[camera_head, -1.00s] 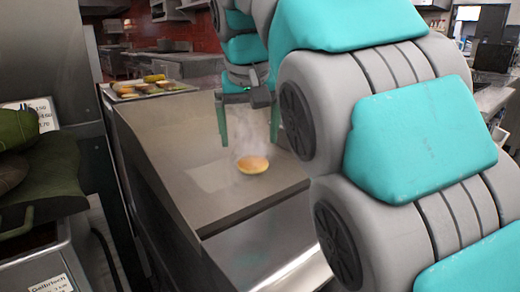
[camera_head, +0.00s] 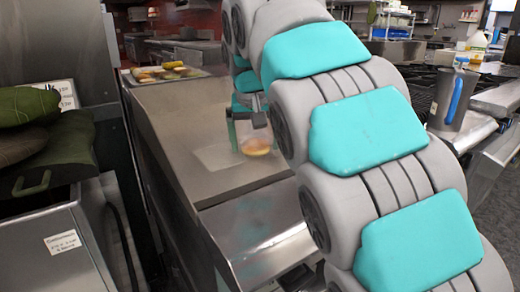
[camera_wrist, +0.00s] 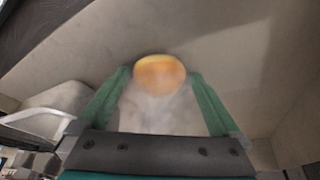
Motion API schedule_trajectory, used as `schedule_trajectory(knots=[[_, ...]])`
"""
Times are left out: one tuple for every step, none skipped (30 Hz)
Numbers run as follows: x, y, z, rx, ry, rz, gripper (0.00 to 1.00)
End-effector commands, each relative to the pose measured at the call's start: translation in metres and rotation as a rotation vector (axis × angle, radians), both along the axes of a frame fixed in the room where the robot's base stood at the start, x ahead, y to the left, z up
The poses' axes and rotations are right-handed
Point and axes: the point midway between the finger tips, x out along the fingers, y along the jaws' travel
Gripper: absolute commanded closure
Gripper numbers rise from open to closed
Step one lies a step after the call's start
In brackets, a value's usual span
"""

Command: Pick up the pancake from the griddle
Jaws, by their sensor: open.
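The pancake (camera_head: 256,147) is a small round golden-brown disc lying on the flat metal griddle (camera_head: 212,182), with steam rising around it. In the wrist view the pancake (camera_wrist: 159,75) shows just past the fingertips, between the two green fingers. My gripper (camera_wrist: 160,78) is open and empty, its fingers on either side of the line to the pancake. In the head view my gripper (camera_head: 246,145) hangs down close by the pancake, with one green finger to its left; the other finger is hidden behind my arm.
A tray of food (camera_head: 165,73) stands at the griddle's far end. Green padded items (camera_head: 45,140) lie on a metal unit at the left. The griddle around the pancake is clear.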

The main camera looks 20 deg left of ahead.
Motion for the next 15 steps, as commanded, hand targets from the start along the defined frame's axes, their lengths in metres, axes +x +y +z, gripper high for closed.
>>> schedule_trajectory(knots=[[-0.0001,-0.0001,0.0003,0.0,0.0,0.0,0.0],[-0.0002,-0.0002,0.0002,0.0,0.0,0.0,0.0],[-0.0002,-0.0002,0.0002,0.0,0.0,0.0,0.05],[-0.0001,-0.0002,0.0002,0.0,0.0,0.0,0.08],[-0.0001,-0.0002,0.0002,0.0,0.0,0.0,0.11],[-0.0001,-0.0003,0.0002,0.0,0.001,0.0,0.16],[-0.0001,-0.0003,0.0002,0.0,0.0,0.0,0.19],[-0.0001,-0.0003,0.0002,0.0,0.0,0.0,0.22],[-0.0002,-0.0004,0.0001,0.0,0.001,0.0,0.27],[-0.0002,-0.0004,0.0001,0.0,0.001,0.0,0.3],[-0.0002,-0.0004,0.0001,0.0,0.001,0.0,0.34],[-0.0002,-0.0004,0.0001,0.0,0.001,0.0,0.38],[-0.0002,-0.0004,0.0001,0.0,0.001,0.0,0.42],[-0.0002,-0.0004,0.0001,0.0,0.001,0.0,0.45],[-0.0002,-0.0004,0.0001,0.0,0.001,0.0,0.49]])
